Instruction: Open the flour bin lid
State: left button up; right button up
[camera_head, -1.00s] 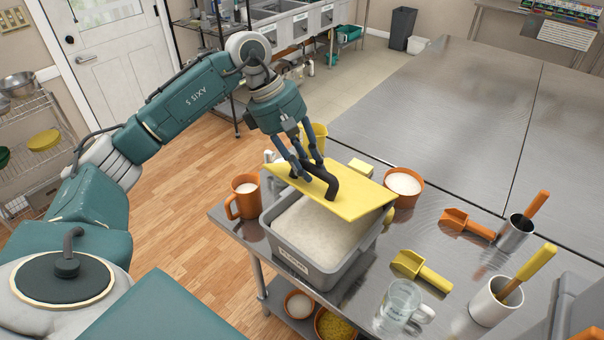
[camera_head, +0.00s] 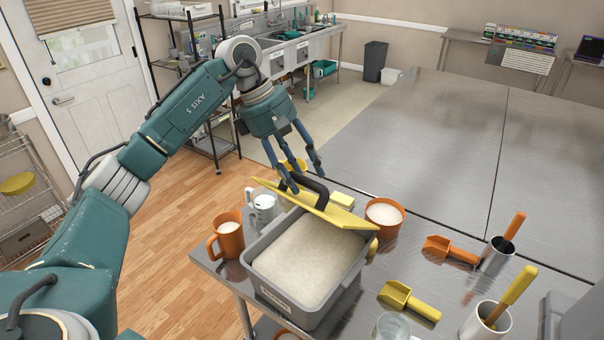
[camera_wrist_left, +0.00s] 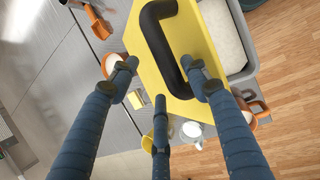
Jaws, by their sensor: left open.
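The grey flour bin (camera_head: 262,287) stands on the steel table, full of pale flour (camera_head: 312,258) that is mostly uncovered. Its yellow lid (camera_head: 338,214) rests tilted along the bin's far edge. The lid's black handle (camera_head: 316,188) faces up toward my left gripper (camera_head: 301,180). The left gripper is open, its fingers spread at and just above the handle. In the left wrist view the lid (camera_wrist_left: 143,62) and handle (camera_wrist_left: 158,42) lie below the spread fingers (camera_wrist_left: 160,72). I cannot tell whether a finger touches the handle. My right gripper is not in view.
An orange mug (camera_head: 229,238) and a clear-white mug (camera_head: 262,205) stand left of the bin. An orange bowl (camera_head: 384,214) is behind right. A yellow scoop (camera_head: 408,300), an orange scoop (camera_head: 450,250) and utensil cups (camera_head: 484,322) lie right. The large steel table (camera_head: 430,140) behind is clear.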

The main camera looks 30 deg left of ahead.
pick_arm(q)
jog(key=v, duration=1.1)
jog(key=shift+a+r, duration=0.1)
jog(key=shift+a, duration=0.05)
